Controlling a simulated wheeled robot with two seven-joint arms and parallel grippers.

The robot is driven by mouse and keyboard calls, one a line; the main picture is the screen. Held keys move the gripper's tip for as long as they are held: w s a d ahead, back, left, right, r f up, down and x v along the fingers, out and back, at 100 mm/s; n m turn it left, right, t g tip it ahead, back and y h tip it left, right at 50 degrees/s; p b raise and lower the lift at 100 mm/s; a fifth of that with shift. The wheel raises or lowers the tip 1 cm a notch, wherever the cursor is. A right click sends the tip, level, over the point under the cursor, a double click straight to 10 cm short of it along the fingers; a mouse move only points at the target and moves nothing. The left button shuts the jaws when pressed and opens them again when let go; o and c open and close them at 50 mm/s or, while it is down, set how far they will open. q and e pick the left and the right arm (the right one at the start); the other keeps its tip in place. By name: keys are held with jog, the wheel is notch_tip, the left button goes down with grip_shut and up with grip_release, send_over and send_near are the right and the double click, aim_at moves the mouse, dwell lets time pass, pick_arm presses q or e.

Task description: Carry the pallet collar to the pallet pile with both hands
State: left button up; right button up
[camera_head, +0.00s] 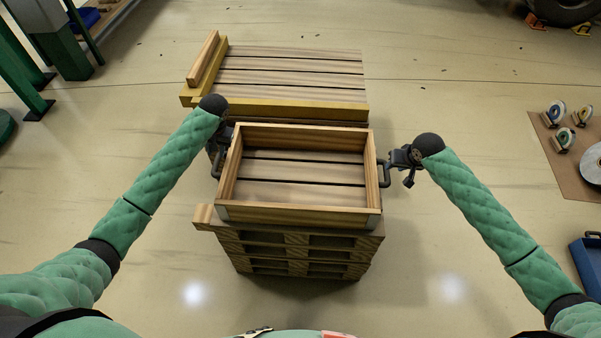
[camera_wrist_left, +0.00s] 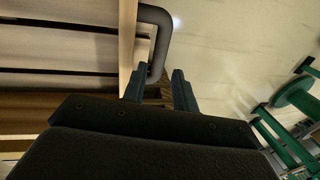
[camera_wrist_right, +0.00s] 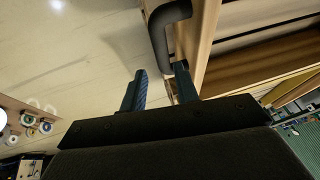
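The pallet collar (camera_head: 300,215) is a rectangular wooden frame with a dark handle on each side. It is over a near stack of pallets (camera_head: 300,242); whether it rests fully on it is hard to tell. Behind it is another slatted pallet platform (camera_head: 290,75) with yellow edging. My left gripper (camera_head: 225,135) is at the left handle (camera_head: 216,166); in the left wrist view its fingers (camera_wrist_left: 158,88) are apart, with the handle (camera_wrist_left: 158,40) at them. My right gripper (camera_head: 398,158) is beside the right handle (camera_head: 385,173); its fingers (camera_wrist_right: 162,88) are apart, near the handle (camera_wrist_right: 160,35).
A wooden upright board (camera_head: 202,58) stands on the far platform's left edge. A brown mat (camera_head: 560,165) with reels lies at the right, with a blue box (camera_head: 588,262) in front. Green posts (camera_head: 25,75) stand at the far left.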

aim_at(216, 161)
pick_arm(q)
jog(key=shift+s, duration=0.1)
pick_arm(e)
jog(key=shift+a+m, duration=0.15)
jog(key=shift+m, duration=0.25)
jog(key=shift+w, duration=0.1)
